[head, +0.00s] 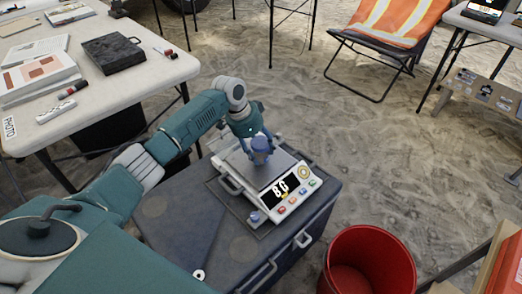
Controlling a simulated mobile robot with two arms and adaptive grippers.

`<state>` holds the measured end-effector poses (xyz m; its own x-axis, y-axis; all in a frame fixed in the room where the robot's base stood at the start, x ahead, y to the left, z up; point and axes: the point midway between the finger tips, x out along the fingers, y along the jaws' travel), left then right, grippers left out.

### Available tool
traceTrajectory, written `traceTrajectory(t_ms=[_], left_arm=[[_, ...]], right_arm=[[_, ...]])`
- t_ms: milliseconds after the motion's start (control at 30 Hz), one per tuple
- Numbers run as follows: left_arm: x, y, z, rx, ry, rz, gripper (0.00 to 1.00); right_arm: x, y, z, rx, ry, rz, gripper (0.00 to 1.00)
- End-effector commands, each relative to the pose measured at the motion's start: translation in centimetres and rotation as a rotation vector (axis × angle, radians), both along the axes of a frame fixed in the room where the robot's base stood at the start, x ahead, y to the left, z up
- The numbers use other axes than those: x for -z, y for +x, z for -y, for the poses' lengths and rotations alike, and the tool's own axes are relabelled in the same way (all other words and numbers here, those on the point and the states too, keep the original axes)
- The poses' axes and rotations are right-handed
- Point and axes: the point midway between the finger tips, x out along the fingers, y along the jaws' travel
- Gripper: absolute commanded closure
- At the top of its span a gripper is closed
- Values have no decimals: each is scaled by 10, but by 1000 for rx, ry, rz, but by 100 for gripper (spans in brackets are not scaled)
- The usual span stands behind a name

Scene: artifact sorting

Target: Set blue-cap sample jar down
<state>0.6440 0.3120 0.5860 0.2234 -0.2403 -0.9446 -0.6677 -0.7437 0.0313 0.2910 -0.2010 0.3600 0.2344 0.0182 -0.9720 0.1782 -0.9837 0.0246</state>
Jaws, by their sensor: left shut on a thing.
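My left gripper (259,140) is above a digital scale and is shut on the blue-cap sample jar (262,152). The jar looks upright over the scale's grey plate, and its lower part shows just below the fingers. The scale (288,200) sits on a dark case, and its display reads about 8.0. I cannot tell for sure whether the jar's base touches the plate. My right gripper is not in view.
The dark case (180,215) has bare room left of the scale. A red bucket (368,255) stands on the sandy floor to the right. A white table (120,85) at the left holds a black case (113,52), papers and markers. A folding chair (395,25) stands at the back.

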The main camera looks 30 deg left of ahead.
Motion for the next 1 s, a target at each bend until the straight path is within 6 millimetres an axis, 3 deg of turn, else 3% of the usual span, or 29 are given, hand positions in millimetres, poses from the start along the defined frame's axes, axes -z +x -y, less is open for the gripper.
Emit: traceTrajectory(t_ms=[133, 167, 233, 267, 633, 1000], left_arm=[[2, 0, 0, -1, -1, 1, 81], [2, 0, 0, 0, 0, 0, 46], [2, 0, 0, 0, 0, 0, 32], [2, 0, 0, 0, 0, 0, 30], [-5, 0, -1, -1, 0, 3, 30], [-75, -16, -19, 0, 1, 4, 30]], right_arm=[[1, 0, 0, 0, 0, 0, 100], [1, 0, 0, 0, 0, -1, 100], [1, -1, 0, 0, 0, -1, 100], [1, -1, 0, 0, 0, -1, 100], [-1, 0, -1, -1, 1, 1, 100], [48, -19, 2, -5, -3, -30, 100]])
